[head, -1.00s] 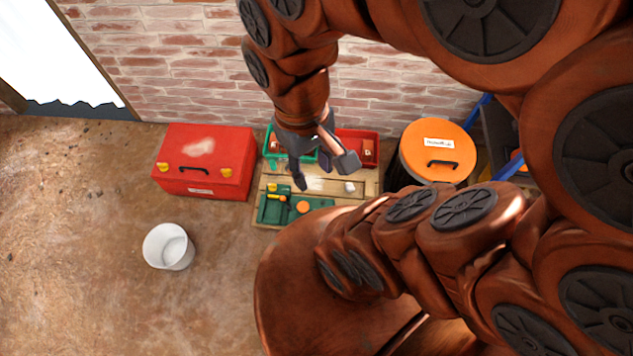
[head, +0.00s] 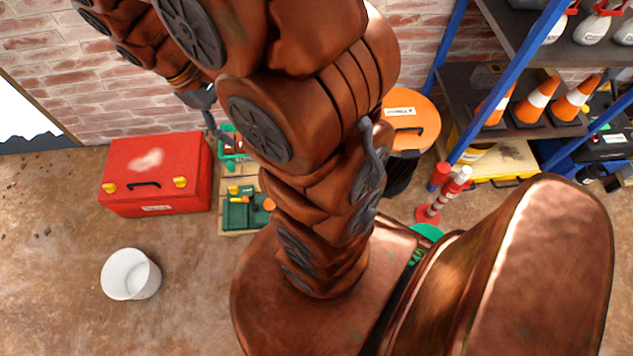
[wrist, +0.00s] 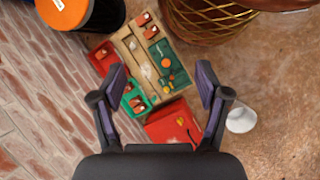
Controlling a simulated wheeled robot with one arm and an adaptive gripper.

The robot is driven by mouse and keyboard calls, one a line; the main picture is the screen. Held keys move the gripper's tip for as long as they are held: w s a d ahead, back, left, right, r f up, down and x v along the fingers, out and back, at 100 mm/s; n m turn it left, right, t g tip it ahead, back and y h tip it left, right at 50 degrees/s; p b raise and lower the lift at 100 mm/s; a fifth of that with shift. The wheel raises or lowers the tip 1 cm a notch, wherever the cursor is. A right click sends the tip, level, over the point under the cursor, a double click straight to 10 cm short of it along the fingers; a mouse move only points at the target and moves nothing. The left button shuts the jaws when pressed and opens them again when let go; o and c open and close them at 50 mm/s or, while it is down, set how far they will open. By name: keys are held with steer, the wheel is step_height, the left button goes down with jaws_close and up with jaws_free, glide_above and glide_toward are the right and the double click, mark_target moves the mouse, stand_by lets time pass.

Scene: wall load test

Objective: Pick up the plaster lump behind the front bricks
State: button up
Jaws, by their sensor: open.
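In the wrist view, a wooden pallet (wrist: 126,37) lies ahead, with a few reddish bricks (wrist: 151,31) near its upper end. A small pale spot (wrist: 132,44) behind these bricks may be the plaster lump; it is too small to be sure. A wider pale patch (wrist: 147,72) lies further along the boards. My gripper (wrist: 161,78) is open and empty, high above and apart from the pallet. In the head view my gripper (head: 211,118) shows only partly, beside the wall left of the green bin (head: 232,143). My arm hides most of the pallet there.
Red and green bins (wrist: 137,99) holding bricks border the pallet. A green tray (wrist: 179,77) lies on it. A red toolbox (head: 155,175), white bucket (head: 130,274), orange-lidded drum (head: 411,120) and shelf rack (head: 520,132) stand around.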

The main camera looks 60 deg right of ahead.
steer(key=w+d+f+n+g+h+b, duration=0.1)
steer(key=w+d+f+b, duration=0.4)
steer(key=f, duration=0.6)
steer(key=w+d+f+n+g+h+b, duration=0.1)
steer(key=w+d+f+b, duration=0.1)
steer(key=d+f+b, duration=0.65)
steer(key=w+d+f+n+g+h+b, duration=0.1)
steer(key=w+d+f+g+b, duration=0.2)
steer(key=f, duration=1.1)
steer(key=s+d+f+n+h+b, duration=0.1)
steer(key=d+f+b, duration=0.3)
steer(key=f, duration=0.8)
steer(key=d+f+n+h+b, duration=0.1)
steer(key=d+f+b, duration=0.3)
steer(key=f, duration=0.9)
steer(key=s+d+f+n+g+b, duration=0.1)
steer(key=d+f+b, duration=0.3)
steer(key=f, duration=0.9)
steer(key=shift+s+d+f+h+b, duration=0.1)
steer(key=shift+s+h+b, duration=0.3)
steer(key=shift+b, duration=0.75)
steer(key=shift+s+d+f, duration=0.25)
steer(key=shift+s+f, duration=0.05)
steer(key=shift+f, duration=0.2)
steer(key=shift+s+b+x, duration=0.2)
steer(key=shift+b+x, duration=1.75)
steer(key=shift+x, duration=1.65)
steer(key=shift+a+r, duration=0.1)
steer(key=shift+a, duration=0.1)
steer(key=c, duration=1.3)
